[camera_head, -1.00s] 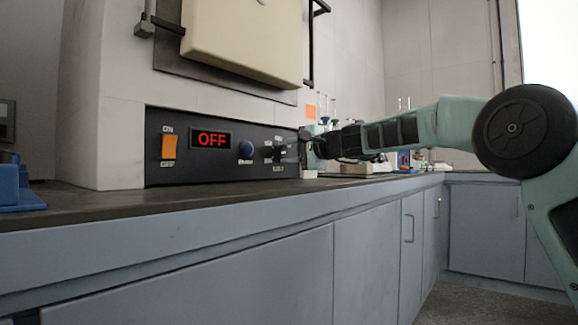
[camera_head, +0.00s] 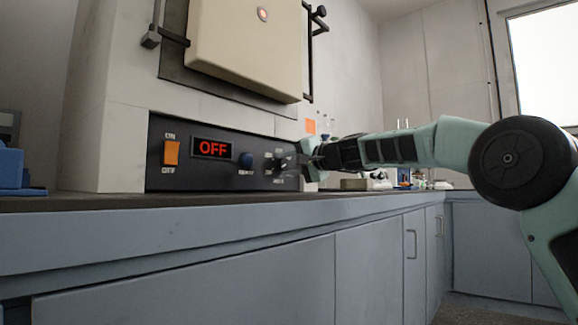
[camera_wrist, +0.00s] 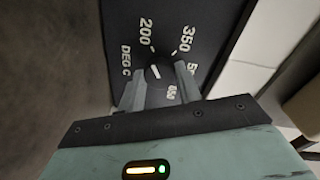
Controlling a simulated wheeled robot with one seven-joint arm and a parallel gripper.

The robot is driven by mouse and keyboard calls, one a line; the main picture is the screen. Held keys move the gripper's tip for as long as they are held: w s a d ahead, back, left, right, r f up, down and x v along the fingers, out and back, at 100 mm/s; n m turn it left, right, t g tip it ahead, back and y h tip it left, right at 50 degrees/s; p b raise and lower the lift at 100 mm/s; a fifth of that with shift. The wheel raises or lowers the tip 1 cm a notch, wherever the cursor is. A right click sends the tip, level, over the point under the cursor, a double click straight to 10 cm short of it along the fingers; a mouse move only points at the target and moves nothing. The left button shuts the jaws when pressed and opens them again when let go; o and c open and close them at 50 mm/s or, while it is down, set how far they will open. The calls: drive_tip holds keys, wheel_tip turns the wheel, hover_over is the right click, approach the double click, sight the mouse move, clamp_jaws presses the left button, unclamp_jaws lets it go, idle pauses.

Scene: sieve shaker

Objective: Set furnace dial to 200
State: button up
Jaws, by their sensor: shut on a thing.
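The furnace's black control panel (camera_head: 215,178) faces me in the head view. Its red display (camera_head: 212,148) reads OFF. The dial (camera_wrist: 157,76) is small and dark with a white pointer mark, which points roughly at the 200 label (camera_wrist: 146,30) in the wrist view. Labels 350, a partly hidden one starting with 5, 650 and DEG C stand around it. My gripper (camera_wrist: 161,84) is shut on the dial, one finger on each side; it also shows at the panel's right end in the head view (camera_head: 287,161). The fingers and palm hide part of the dial.
The cream furnace door (camera_head: 245,50) is above. Blue equipment (camera_head: 10,172) stands at the left. Small glassware and a device (camera_head: 367,183) lie behind my arm.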

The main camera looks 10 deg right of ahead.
drive_tip(key=shift+a+f, duration=0.1)
drive_tip(key=o, duration=1)
drive_tip(key=shift+s+d, duration=0.4)
drive_tip(key=v, duration=1.6)
drive_tip(key=shift+s+b, duration=0.25)
drive_tip(key=shift+b, duration=0.15)
